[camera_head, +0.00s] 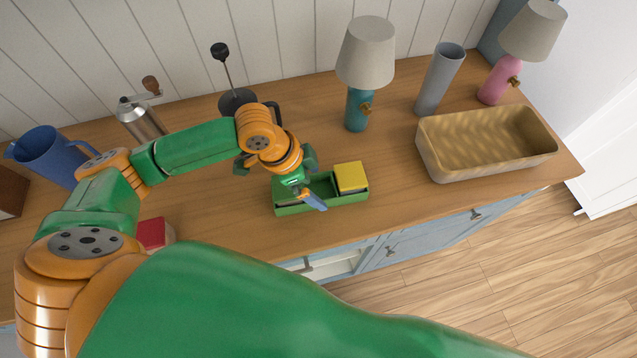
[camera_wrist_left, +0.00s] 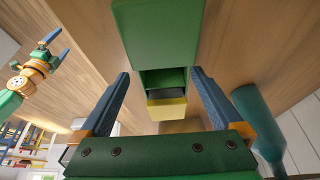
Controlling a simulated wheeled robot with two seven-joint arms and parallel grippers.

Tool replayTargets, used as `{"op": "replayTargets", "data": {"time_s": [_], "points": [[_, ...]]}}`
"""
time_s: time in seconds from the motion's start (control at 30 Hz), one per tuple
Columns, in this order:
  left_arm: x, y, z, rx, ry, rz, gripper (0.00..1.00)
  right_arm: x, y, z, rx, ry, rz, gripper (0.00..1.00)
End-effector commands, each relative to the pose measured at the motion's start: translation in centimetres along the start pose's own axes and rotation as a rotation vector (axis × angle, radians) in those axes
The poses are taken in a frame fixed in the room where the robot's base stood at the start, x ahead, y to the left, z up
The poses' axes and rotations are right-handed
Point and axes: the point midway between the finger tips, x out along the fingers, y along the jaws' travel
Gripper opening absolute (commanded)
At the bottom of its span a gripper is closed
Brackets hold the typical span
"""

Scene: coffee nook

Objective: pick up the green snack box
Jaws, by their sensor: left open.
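A green snack box (camera_wrist_left: 158,32) shows large at the top of the left wrist view, close to the camera. In the head view my left gripper hides most of it. A green open tray (camera_head: 320,200) lies below, with a yellow box (camera_head: 350,177) at its right end; the yellow box also shows in the wrist view (camera_wrist_left: 167,109). My left gripper (camera_head: 304,192) is open above the tray's left part. In the wrist view its blue fingers (camera_wrist_left: 160,73) are spread and hold nothing. My right gripper (camera_wrist_left: 57,47) shows open and empty, away at the left.
A teal lamp (camera_head: 357,108) stands behind the tray. A grey vase (camera_head: 438,82), a pink lamp (camera_head: 494,82) and a woven basket (camera_head: 485,145) are to the right. A grinder (camera_head: 141,120), a blue pitcher (camera_head: 48,155) and a red item (camera_head: 151,233) are left. Bare counter separates tray and basket.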

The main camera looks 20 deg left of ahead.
Motion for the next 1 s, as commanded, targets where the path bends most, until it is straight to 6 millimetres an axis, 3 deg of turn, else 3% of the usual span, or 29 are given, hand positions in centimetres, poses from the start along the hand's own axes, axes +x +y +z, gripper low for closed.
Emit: {"op": "replayTargets", "data": {"time_s": [0.17, 0.4, 0.67, 1.0], "points": [[2.9, -0.1, 0.1, -0.001, 0.000, 0.001, 1.00, -0.4, 0.3, 0.4, -0.002, -0.009, 0.005, 1.00], [3.3, -0.1, 0.1, 0.000, -0.001, -0.001, 1.00, -0.4, 0.4, 0.0, -0.002, -0.001, 0.006, 1.00], [3.3, -0.1, 0.1, 0.000, 0.000, -0.002, 0.30, -0.4, 0.3, 0.0, -0.001, 0.000, 0.004, 1.00], [2.8, -0.1, -0.1, -0.001, 0.001, -0.002, 0.27, -0.9, 0.0, -0.1, 0.001, 0.002, -0.001, 1.00]]}}
